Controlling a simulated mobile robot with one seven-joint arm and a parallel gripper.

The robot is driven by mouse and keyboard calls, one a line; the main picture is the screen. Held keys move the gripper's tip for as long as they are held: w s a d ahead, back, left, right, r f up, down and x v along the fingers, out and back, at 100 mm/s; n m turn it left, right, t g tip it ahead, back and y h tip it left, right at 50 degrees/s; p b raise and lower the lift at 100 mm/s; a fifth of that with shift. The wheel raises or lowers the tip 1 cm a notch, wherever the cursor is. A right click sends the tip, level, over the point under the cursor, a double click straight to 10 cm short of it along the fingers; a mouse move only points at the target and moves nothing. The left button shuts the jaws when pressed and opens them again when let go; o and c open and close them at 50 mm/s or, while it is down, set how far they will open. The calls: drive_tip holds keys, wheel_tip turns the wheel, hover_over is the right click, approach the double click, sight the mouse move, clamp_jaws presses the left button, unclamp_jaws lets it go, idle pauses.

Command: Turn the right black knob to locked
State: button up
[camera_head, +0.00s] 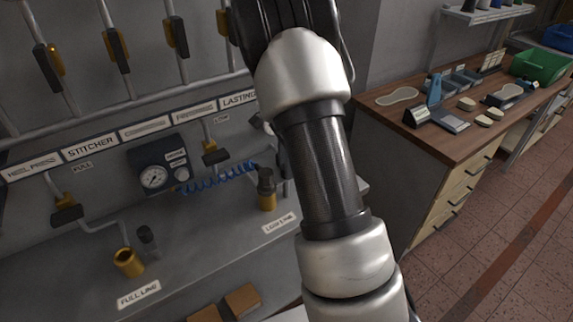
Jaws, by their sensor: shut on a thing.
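Two black knob-like parts with brass show on the grey wall panel and its ledge. On the right, a black fitting (265,181) stands upright on a brass base behind the "LOW LINE" label (280,223). A black-and-brass valve handle (215,154) sits above it to the left, near a label reading "LOW". On the left, a black knob (147,239) stands beside an open brass socket (128,262) near the "FULL LINE" label (139,294). My arm crosses the middle of the view; I cannot make out my gripper's fingers, and part of the panel is hidden behind the arm.
A pressure gauge (154,178) and blue coiled hose (215,182) are between the fittings. Another black valve handle (67,214) is at left. Pipes with several valves run above. A wooden workbench (437,134) with tools stands at right; the tiled floor is clear.

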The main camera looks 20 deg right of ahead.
drive_tip(key=shift+w, duration=0.1)
drive_tip(key=o, duration=1)
drive_tip(key=shift+o, duration=0.2)
wheel_tip(320, 180, up, 18)
drive_tip(key=shift+f+p, duration=0.25)
drive_tip(key=shift+p, duration=0.2)
